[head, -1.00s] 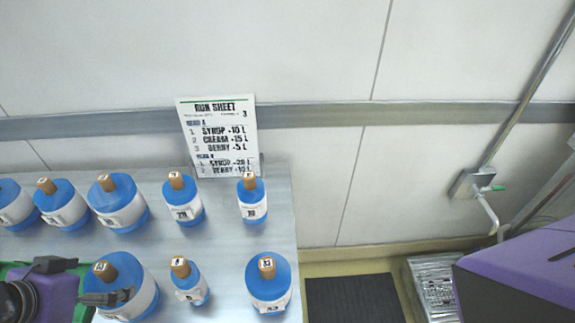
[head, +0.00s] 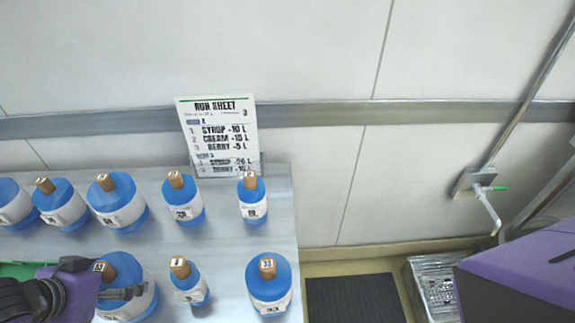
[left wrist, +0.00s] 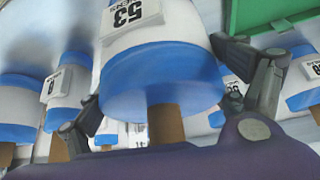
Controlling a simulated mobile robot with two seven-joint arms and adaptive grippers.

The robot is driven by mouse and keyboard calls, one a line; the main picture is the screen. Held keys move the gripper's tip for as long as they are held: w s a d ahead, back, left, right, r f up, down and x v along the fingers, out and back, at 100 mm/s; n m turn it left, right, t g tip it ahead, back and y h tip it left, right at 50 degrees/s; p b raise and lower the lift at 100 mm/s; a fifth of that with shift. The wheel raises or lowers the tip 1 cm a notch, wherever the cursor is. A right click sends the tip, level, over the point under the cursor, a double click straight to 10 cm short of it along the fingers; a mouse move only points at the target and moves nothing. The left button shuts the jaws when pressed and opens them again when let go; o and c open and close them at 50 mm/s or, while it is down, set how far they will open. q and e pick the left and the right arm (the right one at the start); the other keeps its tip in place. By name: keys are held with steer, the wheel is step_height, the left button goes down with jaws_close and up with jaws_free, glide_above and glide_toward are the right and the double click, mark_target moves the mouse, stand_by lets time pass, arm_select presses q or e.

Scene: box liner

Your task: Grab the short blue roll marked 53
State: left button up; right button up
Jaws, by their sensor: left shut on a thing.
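The short roll marked 53 (head: 133,268) has blue ends, a white label band and a brown core. It stands at the front left of the metal table in the head view. My left gripper (head: 98,279) comes in from the left and is shut on this roll. In the left wrist view the roll (left wrist: 163,78) fills the middle, with its 53 label readable. A finger of the left gripper (left wrist: 170,108) shows on each side of it. The exact contact is partly hidden. My right gripper is not in view.
A small roll (head: 188,283) stands close to the right, and a larger roll marked 33 (head: 268,283) beyond it. Several more rolls, such as one by the sheet (head: 252,200), form the back row. A run sheet (head: 218,135) stands behind them. The table's right edge is bare.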

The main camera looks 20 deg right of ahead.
arm_select(q)
steer(key=c, duration=0.5)
steer(key=shift+w+r, duration=0.1)
steer(key=shift+r, duration=0.05)
steer(key=shift+c, duration=1.1)
